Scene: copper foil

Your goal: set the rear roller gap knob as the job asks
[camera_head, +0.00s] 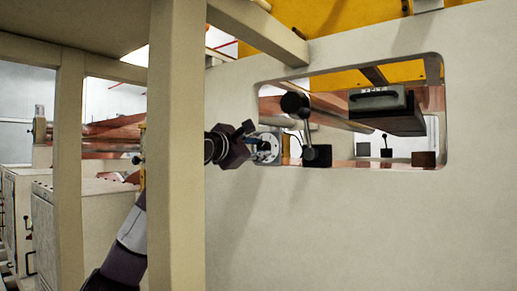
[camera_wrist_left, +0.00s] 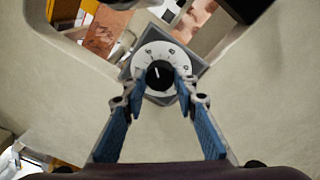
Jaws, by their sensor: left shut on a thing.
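The rear roller gap knob (camera_wrist_left: 160,74) is a round black knob on a white numbered dial (camera_wrist_left: 147,57) with a grey square plate behind it. A pale pointer line shows on its face, pointing up and slightly left in the left wrist view; the numbers are too small to read surely. My left gripper (camera_wrist_left: 160,84) has its blue-padded fingers on both sides of the knob, shut on it. In the head view my left gripper (camera_head: 258,146) reaches the dial plate (camera_head: 272,146) at the left edge of the panel opening and hides most of the knob. My right gripper is not in view.
A black ball-topped lever (camera_head: 296,104) stands in the opening just right of the dial. A dark box with a handle (camera_head: 378,100) is farther right. A beige post (camera_head: 176,150) stands close in front of my left arm. The pale panel (camera_head: 350,230) below is clear.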

